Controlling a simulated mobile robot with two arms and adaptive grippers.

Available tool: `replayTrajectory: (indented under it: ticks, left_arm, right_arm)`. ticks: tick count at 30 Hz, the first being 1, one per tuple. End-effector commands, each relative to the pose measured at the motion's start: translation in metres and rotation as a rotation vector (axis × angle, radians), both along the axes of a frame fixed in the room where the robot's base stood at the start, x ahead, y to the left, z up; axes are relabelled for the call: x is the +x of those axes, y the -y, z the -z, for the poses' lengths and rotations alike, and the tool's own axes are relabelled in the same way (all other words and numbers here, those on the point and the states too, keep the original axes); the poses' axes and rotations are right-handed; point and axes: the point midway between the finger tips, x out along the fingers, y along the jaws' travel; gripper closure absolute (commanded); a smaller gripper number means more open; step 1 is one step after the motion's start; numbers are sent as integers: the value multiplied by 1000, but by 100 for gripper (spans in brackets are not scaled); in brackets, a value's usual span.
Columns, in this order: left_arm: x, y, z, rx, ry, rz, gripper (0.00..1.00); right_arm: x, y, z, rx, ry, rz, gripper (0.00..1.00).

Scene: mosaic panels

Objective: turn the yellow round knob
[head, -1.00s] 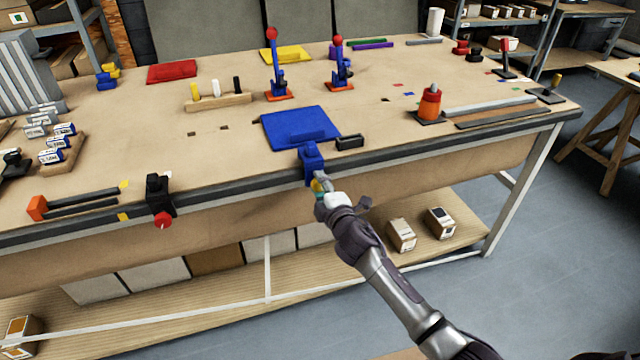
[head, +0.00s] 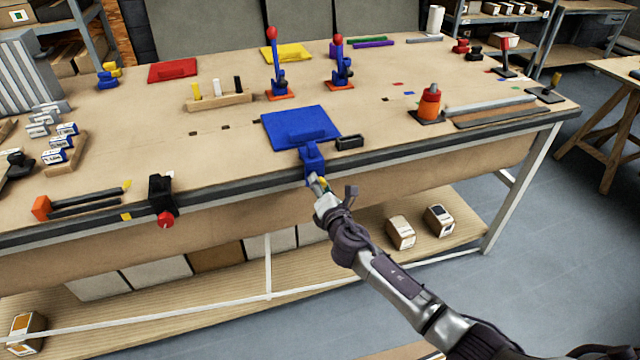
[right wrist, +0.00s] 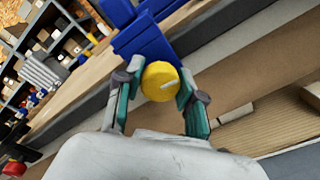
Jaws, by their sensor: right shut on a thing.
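The yellow round knob (right wrist: 161,82) shows in the right wrist view, with a pale pointer mark on its face. It sits on the underside of a blue clamp (right wrist: 146,42). The blue clamp (head: 311,158) is fixed at the table's front edge in the head view. My right gripper (right wrist: 157,88) has its two teal-padded fingers on either side of the knob and is shut on it. In the head view my right gripper (head: 320,184) is below the clamp and mostly covers the knob. My left gripper is not in view.
A black clamp with a red knob (head: 165,219) is on the front edge to the left. A blue panel (head: 290,122) lies behind the blue clamp, with a small black block (head: 349,142) beside it. The space in front of the table is clear.

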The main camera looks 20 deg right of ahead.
Motion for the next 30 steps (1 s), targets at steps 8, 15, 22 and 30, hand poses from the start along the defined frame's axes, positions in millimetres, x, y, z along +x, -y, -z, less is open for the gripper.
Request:
replayTrajectory:
  ticks: [8, 15, 22, 30]
  left_arm:
    - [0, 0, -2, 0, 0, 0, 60]
    - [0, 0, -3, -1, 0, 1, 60]
    - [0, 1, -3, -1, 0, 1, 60]
    - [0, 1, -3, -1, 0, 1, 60]
  right_arm:
    - [0, 0, 2, -95, 0, 1, 97]
    - [-1, 0, 2, -117, 1, 0, 97]
    - [-1, 0, 2, -117, 1, 0, 97]
    - [0, 0, 1, -116, 2, 0, 36]
